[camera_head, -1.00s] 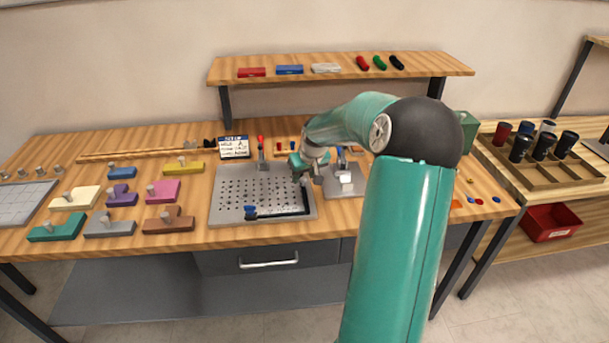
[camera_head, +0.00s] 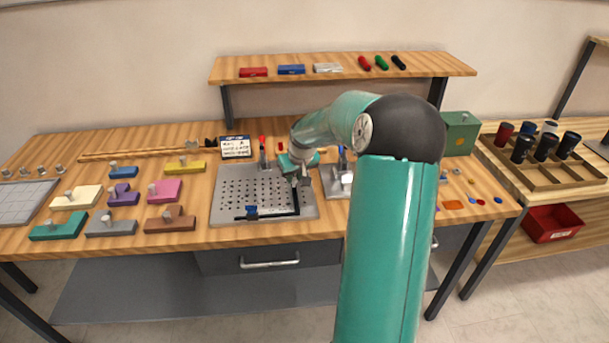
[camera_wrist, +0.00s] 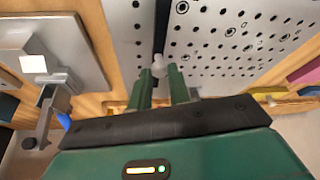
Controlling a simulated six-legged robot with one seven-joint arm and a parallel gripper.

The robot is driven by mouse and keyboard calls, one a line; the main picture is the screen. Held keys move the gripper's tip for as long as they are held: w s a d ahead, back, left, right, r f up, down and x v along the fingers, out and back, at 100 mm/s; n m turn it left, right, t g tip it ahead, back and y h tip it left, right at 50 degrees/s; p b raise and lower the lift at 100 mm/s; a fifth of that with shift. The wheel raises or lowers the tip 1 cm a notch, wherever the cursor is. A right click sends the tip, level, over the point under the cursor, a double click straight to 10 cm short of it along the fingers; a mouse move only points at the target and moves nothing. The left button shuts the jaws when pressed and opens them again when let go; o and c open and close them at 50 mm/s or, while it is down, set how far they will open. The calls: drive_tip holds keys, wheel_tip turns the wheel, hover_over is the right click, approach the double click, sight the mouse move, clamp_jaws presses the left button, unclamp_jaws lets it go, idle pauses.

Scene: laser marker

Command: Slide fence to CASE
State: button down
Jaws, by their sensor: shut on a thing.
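The fence is a black L-shaped bar (camera_head: 295,203) lying on the grey perforated plate (camera_head: 222,209), with its long arm near the plate's right side and its other arm along the front. In the wrist view, the black bar (camera_wrist: 161,28) runs away across the holes and ends in a pale round knob (camera_wrist: 158,67). My gripper (camera_head: 296,181) is low over the plate's right part. In the wrist view, the green fingers of my gripper (camera_wrist: 159,76) are closed around the fence's knob. A blue piece (camera_head: 251,211) sits at the fence's front arm. I cannot read a CASE mark.
A small sign (camera_head: 235,147) stands behind the plate. A red-topped post (camera_head: 263,150) stands at the plate's back edge. A grey block fixture (camera_head: 336,184) is close on the right. Coloured knobbed blocks (camera_head: 171,219) stand to the left.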

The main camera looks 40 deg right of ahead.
drive_tip(key=w+a, duration=0.2)
drive_tip(key=a, duration=0.1)
drive_tip(key=c, duration=1.3)
unclamp_jaws()
drive_tip(key=shift+d, duration=0.1)
drive_tip(key=shift+r, duration=0.1)
drive_tip(key=v, duration=1.3)
drive_tip(key=shift+s+r, duration=0.2)
drive_tip(key=shift+r, duration=0.05)
